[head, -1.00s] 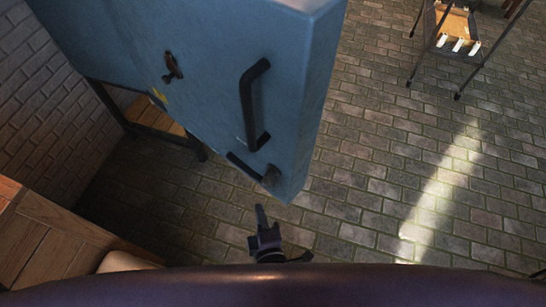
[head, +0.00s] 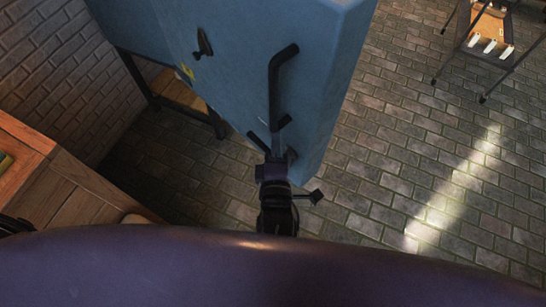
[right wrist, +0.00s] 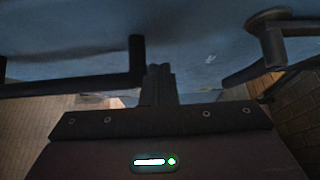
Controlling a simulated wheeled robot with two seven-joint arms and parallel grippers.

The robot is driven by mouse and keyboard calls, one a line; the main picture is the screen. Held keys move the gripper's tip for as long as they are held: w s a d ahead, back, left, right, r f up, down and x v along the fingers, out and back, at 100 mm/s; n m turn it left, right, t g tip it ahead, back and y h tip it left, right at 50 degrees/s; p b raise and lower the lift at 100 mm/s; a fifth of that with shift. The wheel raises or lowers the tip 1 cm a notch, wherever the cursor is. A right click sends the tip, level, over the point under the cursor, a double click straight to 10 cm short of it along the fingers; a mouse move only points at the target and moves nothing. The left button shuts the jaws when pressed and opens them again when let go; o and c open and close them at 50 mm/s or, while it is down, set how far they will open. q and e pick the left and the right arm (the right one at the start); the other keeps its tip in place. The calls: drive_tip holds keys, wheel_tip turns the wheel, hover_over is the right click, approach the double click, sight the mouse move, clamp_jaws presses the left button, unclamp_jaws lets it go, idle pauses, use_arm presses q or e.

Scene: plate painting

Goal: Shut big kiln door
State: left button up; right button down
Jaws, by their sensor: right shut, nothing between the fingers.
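The big blue kiln door (head: 315,75) fills the upper middle of the head view, with its broad face and right side showing. A black bar handle (head: 274,85) is on its face near the right edge. How far open the door stands cannot be told. My right gripper (head: 272,152) is at the lower end of the handle, close to the door face. In the right wrist view, its closed, empty fingers (right wrist: 158,84) are just right of one black bar end (right wrist: 137,62), with the blue surface close ahead; contact is unclear.
A dark stand leg (head: 143,80) is below the blue body at left. A wooden surface (head: 65,190) is at lower left, by a brick wall (head: 50,70). A small rack (head: 490,28) stands at upper right. The brick floor (head: 400,150) between is clear.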

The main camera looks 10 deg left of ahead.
sight(286, 136)
drive_tip(key=shift+w+d+p, duration=0.35)
drive_tip(key=shift+w+d, duration=0.7)
drive_tip(key=shift+w, duration=0.05)
